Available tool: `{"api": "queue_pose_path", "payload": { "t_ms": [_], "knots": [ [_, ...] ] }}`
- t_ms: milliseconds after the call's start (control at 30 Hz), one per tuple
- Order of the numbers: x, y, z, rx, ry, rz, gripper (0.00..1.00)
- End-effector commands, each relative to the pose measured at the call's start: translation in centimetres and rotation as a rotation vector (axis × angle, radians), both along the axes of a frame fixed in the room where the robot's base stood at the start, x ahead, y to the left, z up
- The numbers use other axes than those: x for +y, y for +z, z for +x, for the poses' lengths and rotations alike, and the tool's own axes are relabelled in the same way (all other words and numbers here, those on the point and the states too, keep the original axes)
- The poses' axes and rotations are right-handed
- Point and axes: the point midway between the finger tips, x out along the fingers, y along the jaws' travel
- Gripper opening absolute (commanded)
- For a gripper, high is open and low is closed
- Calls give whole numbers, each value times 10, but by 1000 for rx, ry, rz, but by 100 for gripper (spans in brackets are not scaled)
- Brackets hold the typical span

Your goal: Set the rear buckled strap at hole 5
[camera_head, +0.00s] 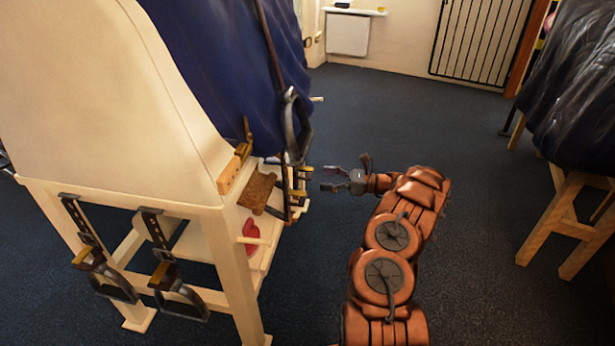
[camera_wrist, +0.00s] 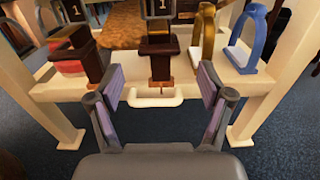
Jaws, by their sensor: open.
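In the wrist view, two dark brown straps or blocks hang side by side under plates marked 1: a left one (camera_wrist: 82,58) and a middle one (camera_wrist: 158,58). I cannot tell which is the rear buckled strap, and no hole numbers beyond 1 can be read. My gripper (camera_wrist: 158,82) is open and empty, its purple-padded fingers spread below and in front of the middle one, apart from it. In the head view my gripper (camera_head: 335,179) is right of the wooden stand (camera_head: 232,240). Two more dark straps (camera_head: 84,238) (camera_head: 160,240) with stirrup-like ends hang on the stand's near side.
A gold stirrup (camera_wrist: 202,38) and a blue stirrup (camera_wrist: 240,45) stand on the shelf in the wrist view. A pale handle (camera_wrist: 153,98) juts out below. A dark stirrup (camera_head: 291,125) hangs by the blue cover (camera_head: 215,60).

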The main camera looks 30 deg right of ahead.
Motion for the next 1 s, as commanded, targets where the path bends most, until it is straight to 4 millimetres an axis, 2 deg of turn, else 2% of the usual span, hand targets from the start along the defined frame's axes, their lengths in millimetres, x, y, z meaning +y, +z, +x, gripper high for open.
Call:
{"api": "queue_pose_path", "payload": {
  "t_ms": [200, 400, 700, 1000],
  "knots": [
    [25, -1, 23, -2, 5, -3, 79],
    [42, -1, 38, -1, 6, 1, 79],
    [44, 0, 40, -1, 6, -1, 78],
    [44, 0, 40, 0, 5, -1, 47]
  ]
}}
